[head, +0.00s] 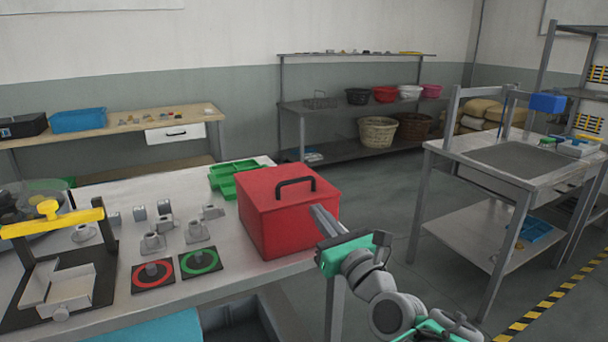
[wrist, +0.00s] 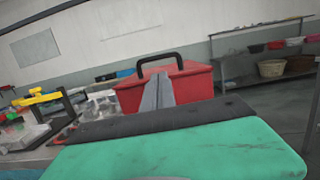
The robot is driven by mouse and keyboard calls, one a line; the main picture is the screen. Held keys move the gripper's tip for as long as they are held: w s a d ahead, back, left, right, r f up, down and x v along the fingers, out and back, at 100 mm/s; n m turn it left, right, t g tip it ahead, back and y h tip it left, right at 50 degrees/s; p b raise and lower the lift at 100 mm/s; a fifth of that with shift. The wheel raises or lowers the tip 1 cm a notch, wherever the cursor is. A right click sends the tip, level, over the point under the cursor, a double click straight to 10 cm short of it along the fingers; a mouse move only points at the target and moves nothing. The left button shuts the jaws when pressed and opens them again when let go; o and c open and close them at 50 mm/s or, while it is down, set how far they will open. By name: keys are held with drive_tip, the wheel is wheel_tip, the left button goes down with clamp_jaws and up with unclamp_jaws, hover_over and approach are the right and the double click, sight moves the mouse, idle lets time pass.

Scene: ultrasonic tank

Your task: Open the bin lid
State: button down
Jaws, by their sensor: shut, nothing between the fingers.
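The bin is a red box (head: 285,226) on the right end of the white table. Its red lid (head: 262,188) is closed and has a black arched handle (head: 295,184) on top. My gripper (head: 316,210) is at the bin's right front side, with its fingers together and nothing between them. The fingers point up and left toward the bin. In the wrist view the shut fingers (wrist: 157,92) overlap the front of the red bin (wrist: 190,88), below the black handle (wrist: 160,60). I cannot tell whether the fingertips touch the bin.
A green tray (head: 222,180) sits just behind the bin. Left of it are several grey metal parts, a red-ringed pad (head: 153,275), a green-ringed pad (head: 201,261) and a yellow-topped fixture (head: 60,218). Open floor (head: 390,215) lies right of the table, before a grey workbench (head: 500,185).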

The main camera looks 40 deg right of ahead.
sight(299, 182)
drive_tip(key=p+x, duration=0.2)
drive_tip(key=x, duration=0.5)
drive_tip(key=shift+w+p, duration=0.2)
drive_tip(key=shift+p, duration=0.15)
drive_tip(key=shift+d+r+p, duration=0.1)
drive_tip(key=shift+r+p, duration=0.6)
drive_tip(key=shift+p, duration=0.55)
drive_tip(key=shift+g+p, duration=0.3)
drive_tip(key=shift+p, duration=0.1)
